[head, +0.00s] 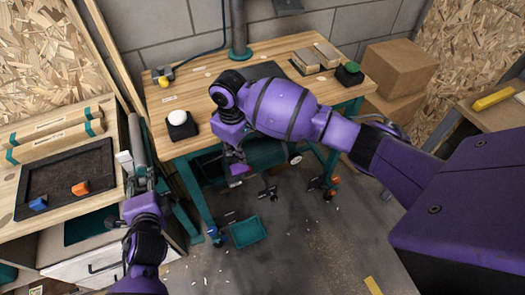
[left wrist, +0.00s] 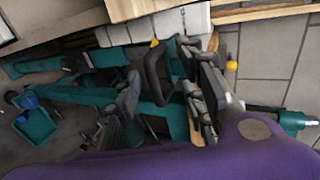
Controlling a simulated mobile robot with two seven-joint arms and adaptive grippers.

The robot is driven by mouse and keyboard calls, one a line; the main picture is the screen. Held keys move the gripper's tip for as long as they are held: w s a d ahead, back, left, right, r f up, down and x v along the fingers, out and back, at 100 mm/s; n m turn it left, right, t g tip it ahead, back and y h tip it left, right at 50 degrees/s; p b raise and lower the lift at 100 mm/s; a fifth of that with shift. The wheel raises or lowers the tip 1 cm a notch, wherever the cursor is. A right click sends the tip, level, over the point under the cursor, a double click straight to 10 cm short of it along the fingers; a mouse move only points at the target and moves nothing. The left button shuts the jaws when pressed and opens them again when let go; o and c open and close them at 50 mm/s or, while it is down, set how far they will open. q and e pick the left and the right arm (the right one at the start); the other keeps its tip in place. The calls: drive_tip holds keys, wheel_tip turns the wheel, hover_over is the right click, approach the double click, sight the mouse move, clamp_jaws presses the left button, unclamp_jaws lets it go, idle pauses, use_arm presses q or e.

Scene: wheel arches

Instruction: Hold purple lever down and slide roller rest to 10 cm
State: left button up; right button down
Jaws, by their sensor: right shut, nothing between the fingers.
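A small purple part, which looks like the purple lever (head: 239,169), shows below the front edge of the middle workbench. My right gripper (head: 236,154) is shut and empty just above it; whether they touch is unclear. A grey cylinder that looks like the roller rest (head: 137,138) stands along the right side of the left bench. My left gripper (head: 141,182) is at its lower end. In the left wrist view my left gripper's fingers (left wrist: 168,88) are apart, with a dark loop-shaped part between them. I cannot make out a 10 cm mark.
The left bench holds a dark tray (head: 70,180) with blue and orange blocks. The middle workbench (head: 200,75) carries a white button (head: 177,117) and a green button (head: 349,73). A teal bin (head: 248,231) lies on the floor. Cardboard boxes (head: 398,72) stand at the right.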

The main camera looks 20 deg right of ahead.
drive_tip(key=shift+w+r, duration=0.1)
use_arm(q)
drive_tip(key=v, duration=0.7)
idle(0.4)
idle(0.3)
